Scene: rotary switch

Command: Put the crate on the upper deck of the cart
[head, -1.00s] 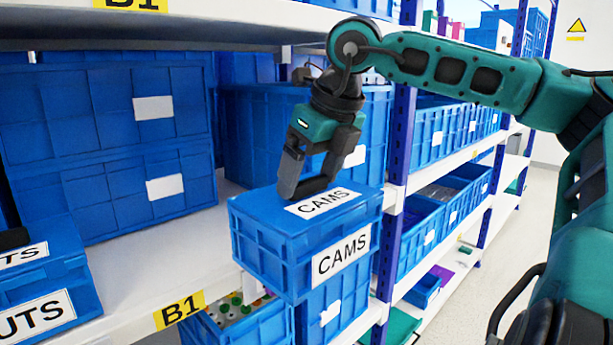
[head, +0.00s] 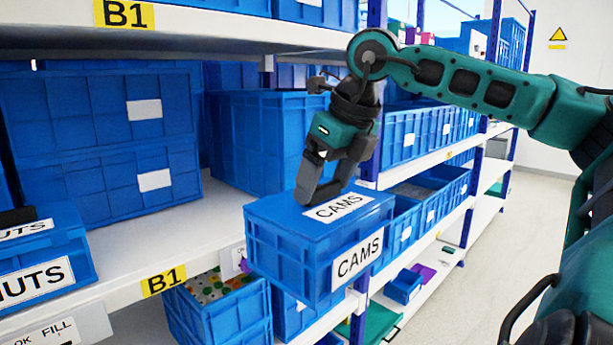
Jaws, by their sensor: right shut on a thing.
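My right gripper (head: 322,190) is shut on the top of a blue crate labelled CAMS (head: 285,243). It holds the crate in front of the shelf edge, roughly level. A blue crate labelled NUTS (head: 75,245) is at the left edge, partly cut off. A dark part (head: 16,216) lies on its top at the picture's edge; it may be my left gripper, but too little shows to tell. No cart or upper deck is in view.
The white shelf board labelled B1 (head: 205,225) has bare room in front of stacked blue bins (head: 100,110). An open bin of small coloured parts (head: 215,310) sits below. A blue rack post (head: 376,15) stands behind my right arm. Floor is clear at right.

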